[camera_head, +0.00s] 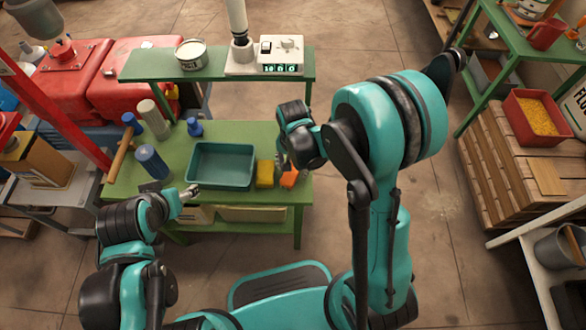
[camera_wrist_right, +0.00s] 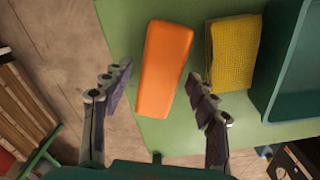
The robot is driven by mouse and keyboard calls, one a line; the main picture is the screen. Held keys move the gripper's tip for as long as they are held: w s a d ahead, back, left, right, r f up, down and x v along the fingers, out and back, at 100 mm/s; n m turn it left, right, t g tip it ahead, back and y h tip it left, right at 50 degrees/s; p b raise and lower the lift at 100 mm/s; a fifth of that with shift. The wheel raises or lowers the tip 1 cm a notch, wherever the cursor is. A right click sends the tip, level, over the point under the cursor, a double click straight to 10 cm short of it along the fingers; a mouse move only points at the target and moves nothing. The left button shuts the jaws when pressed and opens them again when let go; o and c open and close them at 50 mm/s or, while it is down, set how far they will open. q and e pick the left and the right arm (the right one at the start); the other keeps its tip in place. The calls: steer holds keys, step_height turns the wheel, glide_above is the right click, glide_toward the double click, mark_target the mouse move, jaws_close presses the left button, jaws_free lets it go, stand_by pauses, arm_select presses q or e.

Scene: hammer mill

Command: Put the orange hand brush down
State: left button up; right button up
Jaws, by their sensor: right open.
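The orange hand brush (camera_head: 289,180) lies on the green bench (camera_head: 236,131) near its right front corner. In the right wrist view the brush (camera_wrist_right: 165,68) shows as a smooth orange block lying on the green top. My right gripper (camera_head: 283,163) is over it, pointing down. In the right wrist view its fingers (camera_wrist_right: 162,89) are spread, one to each side of the brush, with gaps visible between. My left gripper (camera_head: 191,191) is near the bench's front edge, left of the teal tray; its fingers are too small to read.
A yellow sponge (camera_head: 265,174) lies between the brush and the teal tray (camera_head: 221,183). Blue bottles (camera_head: 151,161) and a wooden-handled tool (camera_head: 122,153) are on the left. A raised green shelf (camera_head: 219,66) spans the back, with a tin (camera_head: 191,54) and a device with a digital display (camera_head: 283,55).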

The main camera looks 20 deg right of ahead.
step_height(320, 180, up, 9)
steer(key=p, duration=0.3)
steer(key=shift+f, duration=0.1)
steer(key=s+d+r+n+t, duration=0.2)
steer(key=s+r+n+t, duration=0.1)
steer(key=r, duration=0.4)
steer(key=s+d+r+n+t, duration=0.2)
steer(key=s+r+n+t, duration=0.2)
steer(key=s+r, duration=0.2)
steer(key=shift+s+d+r+n, duration=0.35)
steer(key=shift+s+r+n, duration=0.05)
steer(key=shift+s, duration=0.25)
